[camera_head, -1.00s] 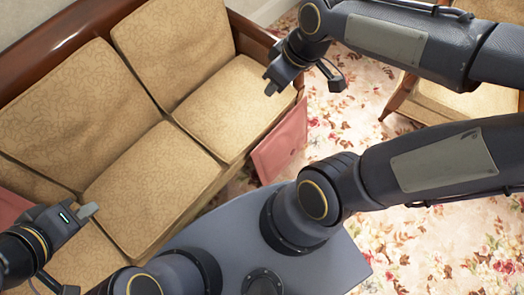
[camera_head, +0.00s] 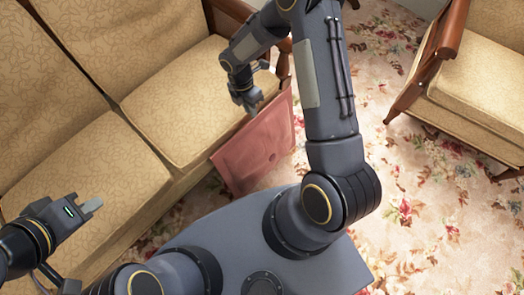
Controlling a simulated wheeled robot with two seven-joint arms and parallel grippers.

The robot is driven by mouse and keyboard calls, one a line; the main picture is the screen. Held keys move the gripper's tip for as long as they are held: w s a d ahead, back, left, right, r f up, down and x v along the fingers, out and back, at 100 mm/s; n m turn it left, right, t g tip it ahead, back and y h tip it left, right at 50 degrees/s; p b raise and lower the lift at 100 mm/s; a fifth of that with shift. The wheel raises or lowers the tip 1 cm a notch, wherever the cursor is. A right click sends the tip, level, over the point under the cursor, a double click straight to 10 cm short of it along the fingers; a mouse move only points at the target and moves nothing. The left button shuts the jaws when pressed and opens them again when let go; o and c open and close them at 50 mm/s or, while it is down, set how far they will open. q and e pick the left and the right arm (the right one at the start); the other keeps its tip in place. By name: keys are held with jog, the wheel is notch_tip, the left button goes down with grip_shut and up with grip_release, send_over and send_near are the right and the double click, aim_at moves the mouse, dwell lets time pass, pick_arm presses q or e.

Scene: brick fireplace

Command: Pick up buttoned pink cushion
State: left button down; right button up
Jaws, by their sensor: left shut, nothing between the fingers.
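A pink cushion (camera_head: 250,155) stands tilted on edge on the carpet, against the front right end of the sofa. A small mark near its middle may be a button. My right gripper (camera_head: 252,108) points down at the cushion's upper edge, in front of the sofa seat. I cannot tell whether it touches the cushion or how its fingers stand. My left gripper (camera_head: 92,208) is shut and empty over the sofa seat at the left, well away from the cushion.
The tan sofa (camera_head: 185,100) with a wooden frame fills the left. A matching armchair (camera_head: 470,85) stands at the upper right. Flowered carpet (camera_head: 410,200) lies free between them. My own base and arm links cover the lower middle.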

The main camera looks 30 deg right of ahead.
jog(key=b+x, duration=0.2)
jog(key=x, duration=0.3)
jog(key=shift+s+d+f, duration=0.1)
jog(key=shift+f, duration=0.2)
grip_shut()
jog(key=shift+r, duration=0.1)
dwell(1.0)
